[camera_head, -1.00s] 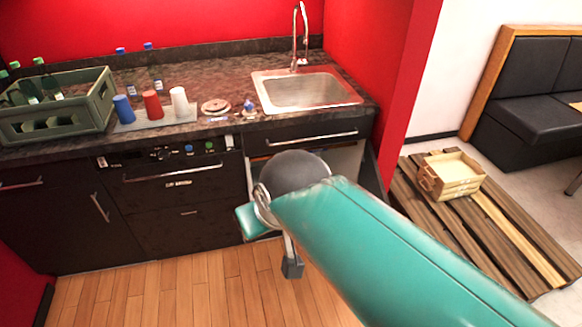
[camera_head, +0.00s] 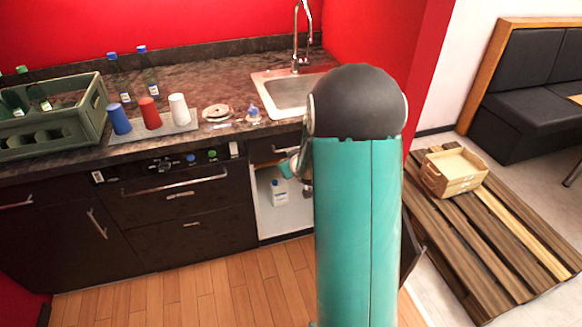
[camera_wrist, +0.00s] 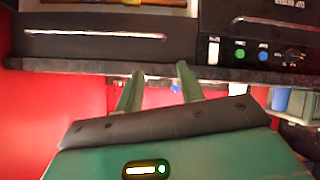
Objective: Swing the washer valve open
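No part that I can surely name as the washer valve shows. A black appliance front (camera_head: 175,215) with a control panel sits under the counter, left of the open sink cabinet (camera_head: 285,215). Its panel has a blue knob (camera_head: 190,158) and a green knob (camera_head: 212,155). In the wrist view the scene is upside down, with the green knob (camera_wrist: 240,54) and blue knob (camera_wrist: 263,54) at upper right. My gripper (camera_wrist: 158,75) is open, its two fingers apart and empty, near the dark counter edge.
A white bottle (camera_head: 279,192) stands inside the cabinet. The cabinet door (camera_head: 411,240) stands open at right. The counter holds a bottle crate (camera_head: 100,110), three cups, bottles and a sink (camera_head: 285,95). A pallet (camera_head: 500,235) with a wooden box lies right. The wooden floor left is clear.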

